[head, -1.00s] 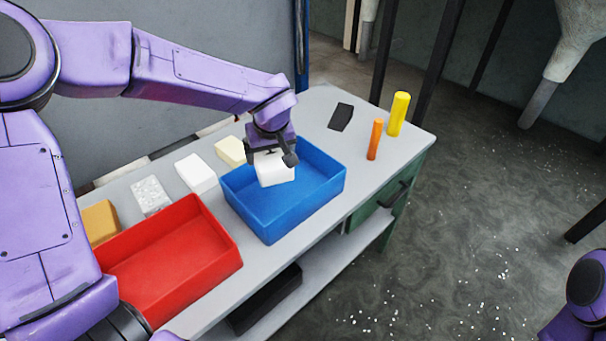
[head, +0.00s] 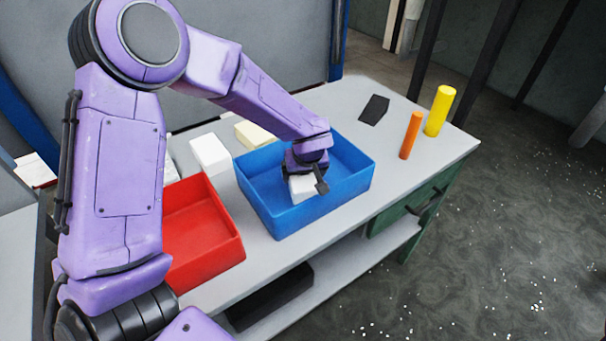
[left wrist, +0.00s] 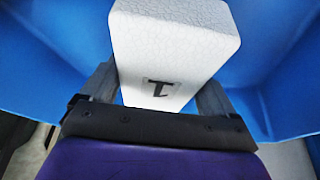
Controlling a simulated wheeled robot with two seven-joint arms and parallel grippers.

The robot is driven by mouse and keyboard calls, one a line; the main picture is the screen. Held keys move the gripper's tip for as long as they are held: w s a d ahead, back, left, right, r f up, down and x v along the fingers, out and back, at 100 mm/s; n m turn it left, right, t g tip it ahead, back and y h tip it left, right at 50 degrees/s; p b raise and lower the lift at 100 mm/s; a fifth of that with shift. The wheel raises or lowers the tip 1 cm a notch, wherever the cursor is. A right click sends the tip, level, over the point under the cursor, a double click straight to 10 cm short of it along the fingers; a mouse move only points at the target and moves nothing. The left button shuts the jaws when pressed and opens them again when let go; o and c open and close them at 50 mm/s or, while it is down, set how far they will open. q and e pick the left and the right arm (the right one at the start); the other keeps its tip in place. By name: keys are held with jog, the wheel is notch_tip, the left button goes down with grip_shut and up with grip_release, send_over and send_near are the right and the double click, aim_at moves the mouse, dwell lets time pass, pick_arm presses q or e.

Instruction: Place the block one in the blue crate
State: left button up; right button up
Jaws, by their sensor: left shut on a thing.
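The white block one (head: 302,187) is in my left gripper (head: 306,183), inside the walls of the blue crate (head: 290,222). In the left wrist view the block (left wrist: 175,45) shows a dark "1"-like mark and sits between the two fingers (left wrist: 160,95). The blue crate's walls (left wrist: 60,50) surround it there. My left gripper is shut on the block. Whether the block touches the crate floor cannot be told. My right gripper is not in view.
A red crate (head: 205,235) stands left of the blue one. A white block (head: 210,153) and a cream block (head: 256,135) lie behind the crates. A dark flat piece (head: 374,109), an orange cylinder (head: 410,135) and a yellow cylinder (head: 439,111) are at the table's right end.

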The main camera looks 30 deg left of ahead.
pick_arm(q)
jog(key=shift+w+f, duration=0.1)
jog(key=shift+f, duration=0.1)
jog(key=o, duration=0.8)
jog(key=shift+f, duration=0.1)
jog(key=shift+c, duration=0.2)
jog(key=v, duration=1.2)
jog(key=shift+p, duration=0.3)
